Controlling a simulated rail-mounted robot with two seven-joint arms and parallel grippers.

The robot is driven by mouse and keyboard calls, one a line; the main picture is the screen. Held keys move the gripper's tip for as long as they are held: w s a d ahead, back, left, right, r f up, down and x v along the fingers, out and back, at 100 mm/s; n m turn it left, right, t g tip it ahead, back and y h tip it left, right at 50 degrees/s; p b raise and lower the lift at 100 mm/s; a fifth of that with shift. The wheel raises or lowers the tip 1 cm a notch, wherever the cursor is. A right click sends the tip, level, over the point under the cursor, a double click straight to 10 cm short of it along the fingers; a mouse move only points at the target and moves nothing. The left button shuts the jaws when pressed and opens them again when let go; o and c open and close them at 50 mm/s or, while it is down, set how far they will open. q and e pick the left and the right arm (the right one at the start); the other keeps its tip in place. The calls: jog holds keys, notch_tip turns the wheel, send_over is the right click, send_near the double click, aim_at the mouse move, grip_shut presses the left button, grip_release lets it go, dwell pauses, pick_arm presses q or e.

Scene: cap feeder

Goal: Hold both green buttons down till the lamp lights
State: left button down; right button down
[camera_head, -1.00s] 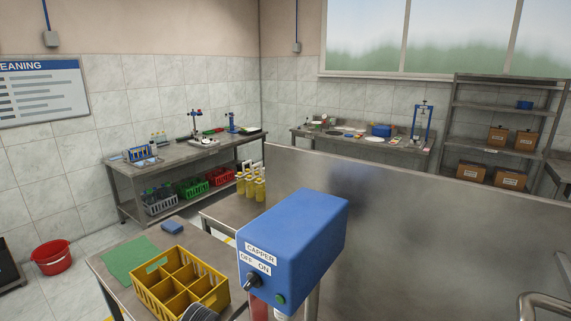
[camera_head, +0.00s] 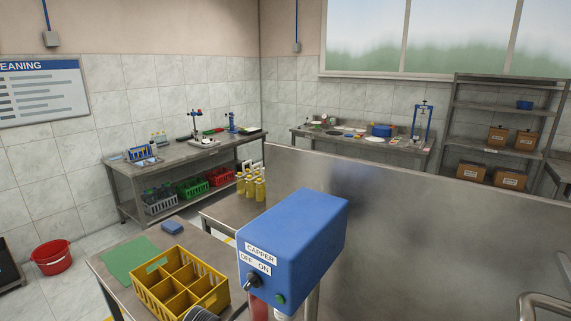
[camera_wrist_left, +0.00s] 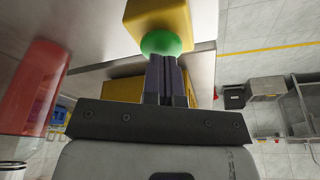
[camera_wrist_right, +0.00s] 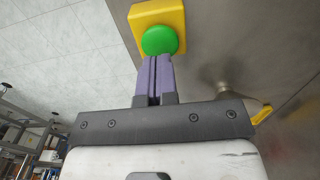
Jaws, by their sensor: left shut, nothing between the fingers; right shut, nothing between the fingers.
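In the left wrist view a round green button (camera_wrist_left: 160,43) stands on a yellow housing (camera_wrist_left: 172,18). My left gripper (camera_wrist_left: 164,60) is shut and empty, its fingertips at the button's near edge. In the right wrist view another green button (camera_wrist_right: 159,40) sits on a yellow housing (camera_wrist_right: 172,16). My right gripper (camera_wrist_right: 155,60) is shut and empty, its fingertips over that button's lower edge. I cannot tell how far either button is pressed. Neither gripper shows in the head view. I cannot make out a lit lamp.
The blue capper box (camera_head: 295,245) stands front and centre, with a black knob (camera_head: 253,280) and a small green round part (camera_head: 280,299). A yellow crate (camera_head: 180,282) is left of it. A metal panel (camera_head: 430,235) fills the right. A red cylinder (camera_wrist_left: 32,90) is near my left gripper.

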pick_arm(q)
jog(key=shift+f, duration=0.4)
dwell(0.3)
jog(key=shift+r, duration=0.1)
dwell(0.3)
pick_arm(e)
jog(key=shift+f, duration=1.3)
dwell(1.3)
jog(key=shift+r, duration=0.1)
dwell(0.6)
